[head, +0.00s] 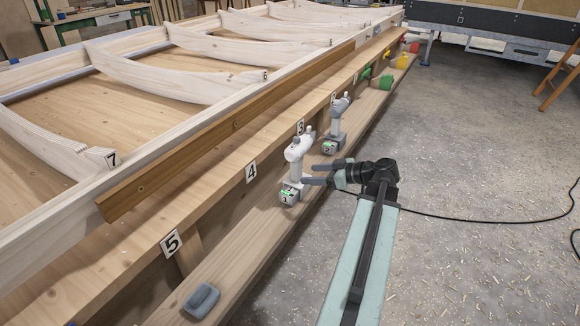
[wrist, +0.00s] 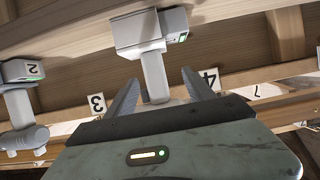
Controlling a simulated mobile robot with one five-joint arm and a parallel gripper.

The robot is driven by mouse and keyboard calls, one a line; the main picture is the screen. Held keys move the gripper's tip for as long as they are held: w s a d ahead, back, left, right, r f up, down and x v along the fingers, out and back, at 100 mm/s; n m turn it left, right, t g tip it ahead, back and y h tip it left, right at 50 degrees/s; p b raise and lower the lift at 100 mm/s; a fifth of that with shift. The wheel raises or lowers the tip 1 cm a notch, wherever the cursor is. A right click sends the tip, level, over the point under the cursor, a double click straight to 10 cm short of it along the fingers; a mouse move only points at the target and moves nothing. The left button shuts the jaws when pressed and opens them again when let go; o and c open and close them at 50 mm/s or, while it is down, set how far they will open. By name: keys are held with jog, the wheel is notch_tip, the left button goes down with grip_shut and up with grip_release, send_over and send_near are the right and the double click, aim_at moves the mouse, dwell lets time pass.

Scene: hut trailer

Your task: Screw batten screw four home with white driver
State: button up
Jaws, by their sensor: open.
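The white driver (head: 297,150) stands upright on the lower shelf, on its battery foot marked 1 with a green light. My gripper (head: 304,174) is open at its handle. In the wrist view the two fingers (wrist: 160,92) lie on either side of the white handle (wrist: 154,75); whether they touch it I cannot tell. The brown batten (head: 200,145) lies along the pale frame's side, with small dark screw spots on its face. The number 4 label (head: 251,171) is on the ledge below it, and also shows in the wrist view (wrist: 208,79).
A grey driver (head: 337,122) marked 2 stands just beyond, on the same shelf (head: 240,255). A blue-grey block (head: 201,300) lies at the shelf's near end. Green, yellow and red items sit farther along. A black cable (head: 470,219) crosses the open floor at right.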

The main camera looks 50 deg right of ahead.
aim_at(301, 173)
jog(key=shift+w+d, duration=0.15)
jog(key=shift+b+x, duration=0.55)
jog(key=shift+x, duration=0.9)
jog(key=w, duration=0.1)
jog(key=w+f+b, duration=0.1)
jog(key=w, duration=0.1)
jog(key=w+f+b, duration=0.1)
jog(key=shift+w+f, duration=0.15)
jog(key=shift+w, duration=0.2)
jog(key=shift+s, duration=0.1)
grip_shut()
